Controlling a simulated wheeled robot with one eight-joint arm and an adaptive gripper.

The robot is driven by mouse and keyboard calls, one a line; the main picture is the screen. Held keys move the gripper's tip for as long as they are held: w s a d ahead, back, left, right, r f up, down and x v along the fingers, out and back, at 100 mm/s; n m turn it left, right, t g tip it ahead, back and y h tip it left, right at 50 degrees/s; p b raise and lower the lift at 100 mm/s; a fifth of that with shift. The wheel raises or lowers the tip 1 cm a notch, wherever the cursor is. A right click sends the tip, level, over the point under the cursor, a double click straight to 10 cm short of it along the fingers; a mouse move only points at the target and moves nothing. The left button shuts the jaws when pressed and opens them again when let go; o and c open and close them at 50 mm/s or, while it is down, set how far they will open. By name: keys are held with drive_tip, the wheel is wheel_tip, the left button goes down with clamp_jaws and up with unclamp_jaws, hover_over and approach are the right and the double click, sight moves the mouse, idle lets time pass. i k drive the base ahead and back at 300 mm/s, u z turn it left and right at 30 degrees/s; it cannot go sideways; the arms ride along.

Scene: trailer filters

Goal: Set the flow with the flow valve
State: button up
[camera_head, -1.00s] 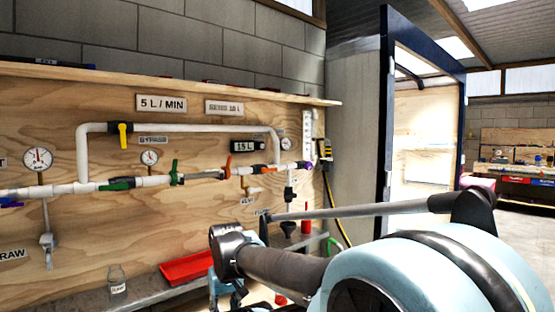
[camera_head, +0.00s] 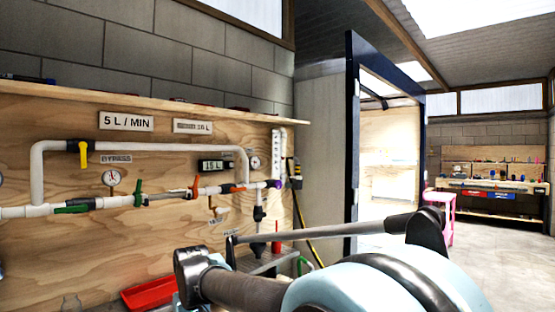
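A white pipe run (camera_head: 150,147) is mounted on a plywood wall under a "5 L / MIN" sign (camera_head: 126,121). Several coloured valve handles show: a yellow one (camera_head: 84,153) hanging down on the bypass, a green one (camera_head: 74,208) lying along the lower pipe, an upright green one (camera_head: 138,193), an orange one (camera_head: 196,187) and a purple one (camera_head: 273,184). I cannot tell which of them is the flow valve. A digital display (camera_head: 215,165) sits inside the bypass loop. My arm crosses the lower right in front of the wall; my gripper is not visible.
Round gauges (camera_head: 112,178) hang near the pipes. A red tray (camera_head: 150,294) lies on the bench below. A blue-framed doorway (camera_head: 352,150) stands to the right. Beyond are a pink stool (camera_head: 450,203), a workbench (camera_head: 495,188) and open concrete floor.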

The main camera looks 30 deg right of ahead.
sight(278, 185)
drive_tip(key=u, duration=1.85)
drive_tip(key=k, duration=1.35)
drive_tip(key=z, duration=1.5)
drive_tip(key=i, duration=0.9)
drive_tip(key=z, duration=0.05)
